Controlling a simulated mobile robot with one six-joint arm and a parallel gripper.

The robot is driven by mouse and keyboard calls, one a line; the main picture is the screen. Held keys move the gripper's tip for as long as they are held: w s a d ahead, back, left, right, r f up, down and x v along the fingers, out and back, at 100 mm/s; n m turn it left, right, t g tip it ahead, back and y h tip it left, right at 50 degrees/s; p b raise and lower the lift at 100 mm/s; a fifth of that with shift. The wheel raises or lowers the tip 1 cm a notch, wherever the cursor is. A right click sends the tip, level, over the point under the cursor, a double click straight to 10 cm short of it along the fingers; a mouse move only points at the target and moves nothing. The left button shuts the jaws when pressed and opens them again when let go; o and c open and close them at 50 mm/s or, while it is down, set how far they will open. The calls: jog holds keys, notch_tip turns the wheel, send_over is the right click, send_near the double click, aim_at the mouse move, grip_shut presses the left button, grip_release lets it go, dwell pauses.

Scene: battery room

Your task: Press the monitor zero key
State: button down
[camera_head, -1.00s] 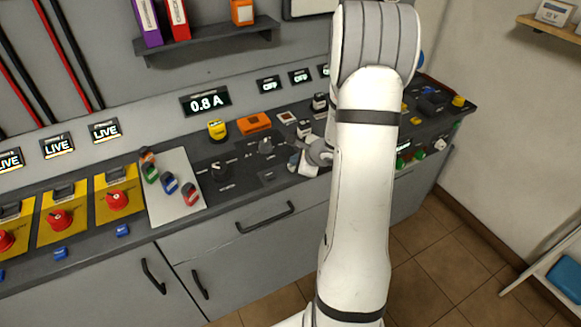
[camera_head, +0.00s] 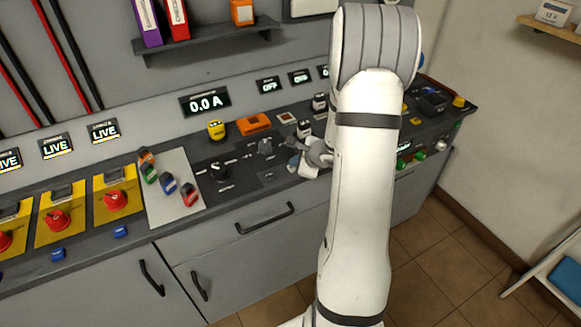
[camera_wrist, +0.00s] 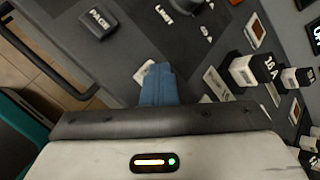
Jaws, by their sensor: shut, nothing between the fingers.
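The monitor display (camera_head: 205,101) on the back panel reads 0.0 A. A pale key (camera_wrist: 146,74) lies at the tip of my gripper (camera_wrist: 157,70) in the wrist view, partly hidden by the blue fingers. The fingers are shut together with nothing between them, and their tip appears to be on or just over this key; contact is hard to tell. Any label on it is hidden. A dark PAGE key (camera_wrist: 98,22) sits apart, up and left of the fingers in the wrist view.
A black-and-white 16 A block (camera_wrist: 243,70) and other upright blocks stand right of the fingers in the wrist view. A dark rotary knob (camera_head: 265,147) and an orange device (camera_head: 254,122) stand close by. A drawer handle (camera_head: 265,218) juts out below the bench edge.

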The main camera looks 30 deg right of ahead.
jog(key=shift+r, duration=0.1)
jog(key=shift+r+p, duration=0.4)
jog(key=shift+r, duration=0.35)
jog(key=shift+r+p, duration=1.65)
jog(key=shift+r, duration=0.9)
jog(key=shift+f, duration=0.1)
